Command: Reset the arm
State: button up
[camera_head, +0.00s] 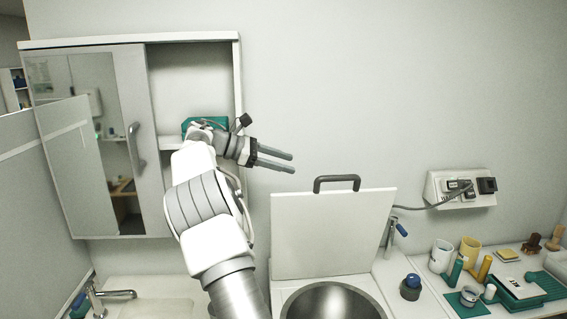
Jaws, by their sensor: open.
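My arm rises from the bottom of the view in front of the wall cabinet. My gripper (292,163) is at its end, pointing right, with two grey parallel fingers apart and nothing between them. It is in front of the bare wall, just right of the cabinet's right side and above the upright white lid. A teal thing (217,122) shows behind my wrist at the cabinet's open shelf; my arm hides part of it, and I cannot tell what it is.
The wall cabinet (190,42) has a mirrored door at left and an open right side. Below stand a white lid (330,235) with a dark handle and a round metal basin (333,302). A wall socket (460,188) and a counter with cups and bottles are at right. A faucet (112,294) is lower left.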

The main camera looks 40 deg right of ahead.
dwell(0.4)
jog(key=s+a+f+m+t+y+b, duration=0.1)
jog(key=s+a+f+m+t+y, duration=0.2)
jog(key=s+a, duration=0.7)
jog(key=s+a+f+m+t+y+b, duration=0.2)
jog(key=s+a+f+m+t+y, duration=0.1)
jog(key=s+a, duration=0.7)
jog(key=s+a+f+m+t+y+b, duration=0.2)
jog(key=s+a+f+t+y, duration=0.3)
jog(key=s+a, duration=0.5)
jog(key=a+f+m+y, duration=0.1)
jog(key=a+f, duration=0.1)
jog(key=a, duration=0.1)
